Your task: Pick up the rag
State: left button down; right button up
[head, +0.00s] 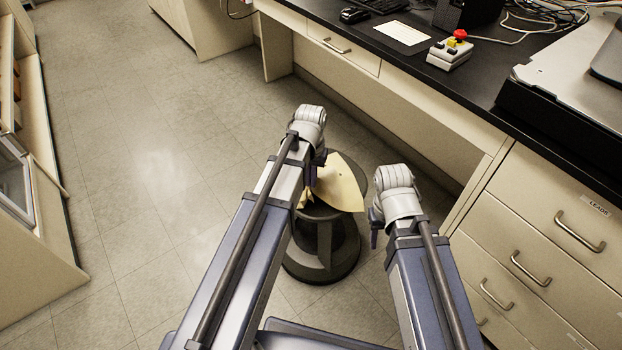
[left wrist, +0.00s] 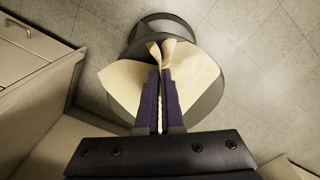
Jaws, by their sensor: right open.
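The rag (head: 338,184) is a pale cream cloth over the dark round stool (head: 323,250). In the left wrist view the rag (left wrist: 120,80) spreads to both sides of my left gripper (left wrist: 162,85), with a fold pinched up between its two dark purple fingers. My left gripper (head: 317,168) is shut on this fold above the stool in the head view. I cannot tell whether the rag's lower edges still touch the stool seat. My right gripper (head: 376,226) is open, to the right of the stool, mostly hidden by its own wrist.
A black-topped bench (head: 455,90) with drawers (head: 545,235) runs along the right. It carries a grey box with a red button (head: 450,51) and a paper sheet (head: 403,33). A cabinet (head: 40,220) stands at the left. The tiled floor (head: 150,150) between is clear.

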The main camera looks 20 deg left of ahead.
notch_tip(320, 180, up, 8)
jog(key=p, duration=0.6)
jog(key=shift+p, duration=0.35)
notch_tip(320, 180, up, 14)
jog(key=p, duration=1.4)
